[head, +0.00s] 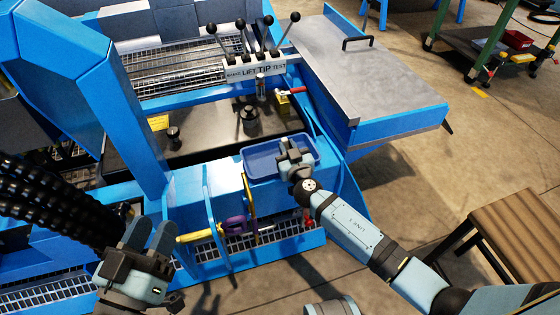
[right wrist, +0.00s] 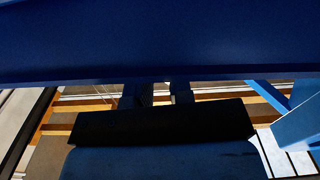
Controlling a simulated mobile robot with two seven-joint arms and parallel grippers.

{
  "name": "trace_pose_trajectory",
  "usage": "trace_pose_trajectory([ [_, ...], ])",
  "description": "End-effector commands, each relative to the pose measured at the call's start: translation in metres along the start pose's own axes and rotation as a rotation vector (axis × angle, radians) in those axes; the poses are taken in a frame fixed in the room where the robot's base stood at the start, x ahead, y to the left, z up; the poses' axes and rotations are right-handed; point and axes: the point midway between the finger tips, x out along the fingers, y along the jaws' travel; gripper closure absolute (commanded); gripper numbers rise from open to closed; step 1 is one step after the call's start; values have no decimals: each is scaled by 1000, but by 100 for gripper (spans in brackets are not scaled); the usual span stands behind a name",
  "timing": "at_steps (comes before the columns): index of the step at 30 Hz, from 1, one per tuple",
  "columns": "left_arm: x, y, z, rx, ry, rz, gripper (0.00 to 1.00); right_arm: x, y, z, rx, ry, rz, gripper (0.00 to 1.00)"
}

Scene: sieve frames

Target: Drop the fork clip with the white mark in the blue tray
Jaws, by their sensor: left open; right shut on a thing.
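The blue tray (head: 262,166) sits on the blue machine's front ledge in the head view. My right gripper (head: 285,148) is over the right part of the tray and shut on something. That held thing is hidden, so I cannot tell whether it is the fork clip or see a white mark. In the dark right wrist view, the fingers (right wrist: 157,92) show only partly below a broad blue surface. My left gripper (head: 150,236) is open and empty at the lower left, apart from the machine.
Yellow and purple parts (head: 235,225) and a red part (head: 308,218) are at the machine's front, below the tray. Levers (head: 250,50) stand behind. A grey-topped platform (head: 370,80) lies to the right, and a wooden-topped stool (head: 515,235) stands at lower right.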

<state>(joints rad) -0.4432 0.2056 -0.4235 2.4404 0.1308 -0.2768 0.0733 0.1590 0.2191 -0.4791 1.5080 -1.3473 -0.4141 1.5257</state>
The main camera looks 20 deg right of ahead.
Motion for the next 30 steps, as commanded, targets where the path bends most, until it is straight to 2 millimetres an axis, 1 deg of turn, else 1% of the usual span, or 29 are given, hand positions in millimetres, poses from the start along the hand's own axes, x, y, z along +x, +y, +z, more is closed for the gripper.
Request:
trace_pose_trajectory([
  [3, 0, -1, 5, -1, -14, 0, 57, 0, -1, 4, 0, 1, 0, 100],
  [11, 0, -1, 5, -1, -18, 0, 57, 0, -1, 4, 1, 1, 0, 100],
  [12, 0, -1, 5, -1, -18, -1, 57, 0, -1, 4, 1, 1, -1, 71],
  [15, 0, -1, 5, -1, -18, -1, 57, 0, -1, 4, 1, 0, 0, 50],
  [25, 0, -1, 6, -2, -19, -1, 57, 0, -1, 5, 1, 0, -1, 50],
  [30, -1, -2, 13, -5, -33, -1, 57, 2, 0, 6, 2, 0, -2, 50],
])
